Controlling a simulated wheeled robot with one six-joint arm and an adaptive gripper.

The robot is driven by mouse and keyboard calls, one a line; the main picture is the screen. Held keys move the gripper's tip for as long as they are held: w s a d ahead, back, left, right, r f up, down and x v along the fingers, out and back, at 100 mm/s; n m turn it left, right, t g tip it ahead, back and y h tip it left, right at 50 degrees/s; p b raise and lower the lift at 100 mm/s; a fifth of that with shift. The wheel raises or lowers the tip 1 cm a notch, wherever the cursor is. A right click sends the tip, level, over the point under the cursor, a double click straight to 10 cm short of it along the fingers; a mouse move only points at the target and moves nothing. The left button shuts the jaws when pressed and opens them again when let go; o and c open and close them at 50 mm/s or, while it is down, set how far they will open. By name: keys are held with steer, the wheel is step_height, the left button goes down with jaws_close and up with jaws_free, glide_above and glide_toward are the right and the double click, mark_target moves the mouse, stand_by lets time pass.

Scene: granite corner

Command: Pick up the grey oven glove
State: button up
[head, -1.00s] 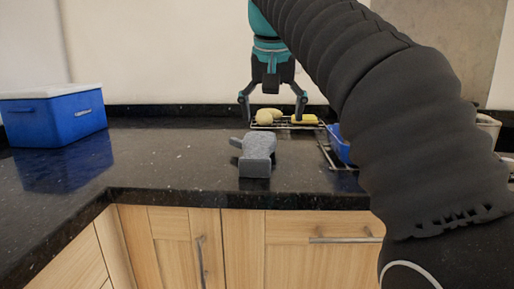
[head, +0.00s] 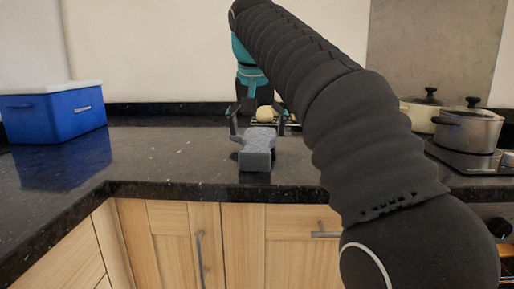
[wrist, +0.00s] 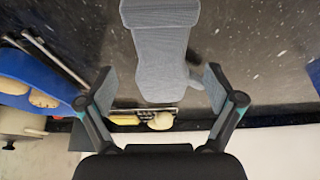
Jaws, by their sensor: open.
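The grey oven glove (head: 257,150) lies on the black granite counter near its front edge, with its flat cuff end toward me. My gripper (head: 258,130) is open just behind and above the glove, with one finger to each side of its far end. In the wrist view the glove (wrist: 162,55) runs down between the two open fingers of my gripper (wrist: 160,82). Its thumb sticks out to the right there. Nothing is held between the fingers.
A blue box with a white lid (head: 52,114) stands at the left. A wire rack with potato-like items (head: 265,114) is behind the glove. Pots (head: 467,127) stand on a hob at the right. Counter left of the glove is clear.

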mark_target(257, 144)
steer(key=shift+b+x, duration=0.9)
steer(key=shift+x, duration=1.95)
steer(key=shift+s+a, duration=0.1)
steer(key=shift+a, duration=0.05)
steer(key=shift+c, duration=0.3)
steer(key=c, duration=1.3)
steer(key=shift+r+p, duration=0.35)
steer(key=shift+r, duration=0.25)
step_height(257, 144, up, 3)
steer(key=shift+p, duration=0.75)
steer(key=d+r, duration=0.2)
steer(key=d, duration=0.2)
steer(key=d+r+p, duration=0.1)
steer(key=d+r, duration=0.1)
steer(key=d, duration=0.1)
steer(key=d+r+p, duration=0.1)
steer(key=d+r, duration=0.1)
steer(key=d, duration=0.2)
steer(key=shift+d+r, duration=0.35)
steer(key=shift+r, duration=0.05)
